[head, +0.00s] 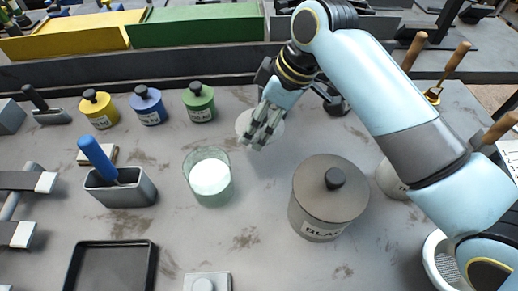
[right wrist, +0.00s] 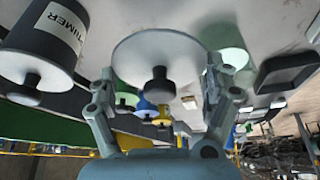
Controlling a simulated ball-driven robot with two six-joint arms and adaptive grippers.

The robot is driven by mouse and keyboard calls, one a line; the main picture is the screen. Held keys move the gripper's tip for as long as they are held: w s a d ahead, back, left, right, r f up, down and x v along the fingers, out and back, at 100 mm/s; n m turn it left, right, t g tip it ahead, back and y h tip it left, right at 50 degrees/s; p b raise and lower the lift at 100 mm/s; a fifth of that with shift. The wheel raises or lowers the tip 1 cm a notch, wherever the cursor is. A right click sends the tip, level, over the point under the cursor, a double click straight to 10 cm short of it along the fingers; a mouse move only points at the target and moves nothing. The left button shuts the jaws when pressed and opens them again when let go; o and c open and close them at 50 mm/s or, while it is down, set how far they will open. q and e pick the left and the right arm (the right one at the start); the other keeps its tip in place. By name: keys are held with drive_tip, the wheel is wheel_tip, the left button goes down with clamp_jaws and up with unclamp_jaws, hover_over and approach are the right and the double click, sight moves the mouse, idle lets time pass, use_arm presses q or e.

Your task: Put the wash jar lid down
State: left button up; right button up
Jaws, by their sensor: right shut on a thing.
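The wash jar lid (right wrist: 135,48) is a pale round disc with a dark knob in the right wrist view. My right gripper (right wrist: 158,85) is shut on it, with a finger at each side. In the head view the right gripper (head: 264,124) is over the back middle of the bench, and part of the lid (head: 243,122) shows behind its fingers. I cannot tell whether the lid touches the bench. A clear glass jar (head: 208,178) with white contents stands open, nearer and to the left. My left gripper is not in view.
A large grey lidded can (head: 322,205) stands right of the glass jar. Small yellow (head: 99,110), blue (head: 149,106) and green (head: 199,103) lidded pots stand at the back left. A metal holder (head: 120,188) with a blue handle and a black tray (head: 110,268) are left.

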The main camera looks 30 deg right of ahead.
sight(278, 127)
wheel_tip(278, 127, down, 10)
drive_tip(key=shift+w+f, duration=0.1)
drive_tip(key=shift+w, duration=0.05)
idle(0.3)
drive_tip(key=o, duration=1)
drive_tip(key=shift+f, duration=0.1)
drive_tip(key=v, duration=1.1)
drive_tip(key=shift+d+p, duration=0.1)
drive_tip(key=shift+p, duration=0.2)
drive_tip(key=shift+d+r, duration=0.1)
drive_tip(key=shift+r, duration=0.45)
